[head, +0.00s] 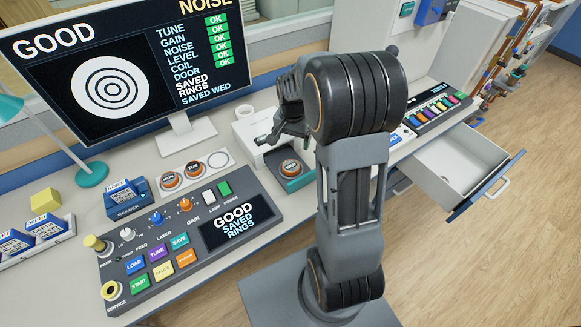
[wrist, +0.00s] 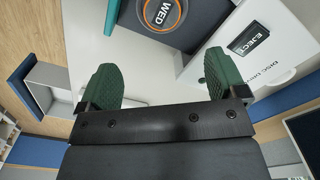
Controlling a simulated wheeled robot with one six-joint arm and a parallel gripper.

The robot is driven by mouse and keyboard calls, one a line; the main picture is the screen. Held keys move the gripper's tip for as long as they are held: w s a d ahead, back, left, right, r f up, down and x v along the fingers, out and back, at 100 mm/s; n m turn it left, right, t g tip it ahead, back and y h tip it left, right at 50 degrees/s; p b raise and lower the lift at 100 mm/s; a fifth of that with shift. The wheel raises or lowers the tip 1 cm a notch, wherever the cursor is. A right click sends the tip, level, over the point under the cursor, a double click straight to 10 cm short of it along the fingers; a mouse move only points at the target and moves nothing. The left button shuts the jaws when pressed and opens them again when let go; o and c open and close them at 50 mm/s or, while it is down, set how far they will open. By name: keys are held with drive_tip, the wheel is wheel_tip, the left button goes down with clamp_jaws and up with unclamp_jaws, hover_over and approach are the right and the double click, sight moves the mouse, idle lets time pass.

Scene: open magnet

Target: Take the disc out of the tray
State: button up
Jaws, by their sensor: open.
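The disc is beyond the fingertips, not touched.
Two similar discs (head: 194,169) sit on a rack left of the tray, beside an empty ringed place (head: 218,160). The control panel (head: 190,240) is in front. An EJECT button (wrist: 249,38) is on the drive. An open drawer (head: 458,168) stands out at right.

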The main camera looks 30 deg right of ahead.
sight(291, 166)
wheel_tip(291, 166, down, 13)
drive_tip(key=shift+w+a+r+p, duration=0.1)
drive_tip(key=shift+w+a+p, duration=0.05)
drive_tip(key=shift+p, duration=0.3)
idle(0.3)
drive_tip(key=c, duration=1.1)
